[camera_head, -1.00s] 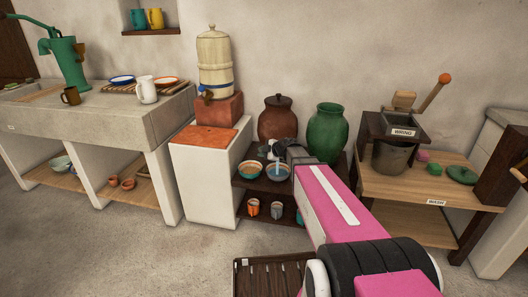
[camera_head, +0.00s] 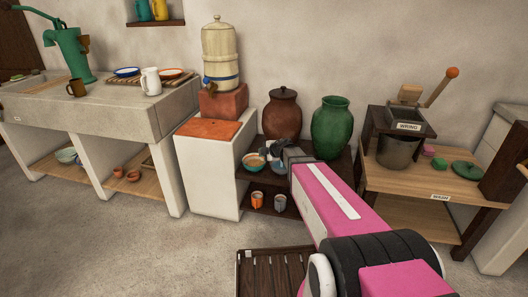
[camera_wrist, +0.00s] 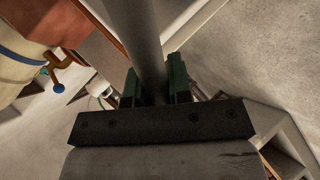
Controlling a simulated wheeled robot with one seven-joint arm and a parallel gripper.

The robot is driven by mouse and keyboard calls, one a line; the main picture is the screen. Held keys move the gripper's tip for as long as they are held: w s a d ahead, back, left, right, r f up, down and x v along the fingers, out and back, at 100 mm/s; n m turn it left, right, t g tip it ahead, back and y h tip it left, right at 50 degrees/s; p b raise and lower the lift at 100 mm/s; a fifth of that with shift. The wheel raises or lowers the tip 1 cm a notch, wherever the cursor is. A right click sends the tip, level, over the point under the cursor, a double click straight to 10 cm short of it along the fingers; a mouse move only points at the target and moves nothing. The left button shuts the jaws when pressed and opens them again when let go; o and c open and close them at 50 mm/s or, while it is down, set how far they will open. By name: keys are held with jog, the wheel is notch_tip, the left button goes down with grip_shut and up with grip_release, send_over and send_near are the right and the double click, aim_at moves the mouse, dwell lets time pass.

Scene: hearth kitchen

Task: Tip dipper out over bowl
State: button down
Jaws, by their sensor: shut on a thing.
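My gripper (camera_wrist: 154,86) is shut on the dipper's grey handle (camera_wrist: 147,38), which runs between its green fingers in the wrist view. In the head view my gripper (camera_head: 272,152) is small, over the dark shelf unit. The dipper's cup cannot be made out clearly there. A bowl with an orange rim (camera_head: 254,162) stands on the shelf top, left of and below the gripper. A second round vessel with a bluish inside (camera_head: 279,169) shows just under the gripper, partly covered. I cannot tell whether anything is flowing from the dipper.
A brown lidded jar (camera_head: 282,116) and a green jar (camera_head: 330,128) stand behind. A water filter (camera_head: 220,55) with a tap stands at the left on a red block (camera_head: 222,101). Cups (camera_head: 257,199) sit on the lower shelf. A slatted dark rack (camera_head: 272,272) is in front.

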notch_tip(320, 180, down, 6)
jog(key=a+n+t+h, duration=0.1)
jog(key=n+h, duration=0.1)
jog(key=shift+s+a+f+n+t+h, duration=0.25)
jog(key=shift+s+a+n+t+h, duration=0.1)
jog(key=shift+s+h, duration=0.1)
dwell(0.8)
dwell(1.4)
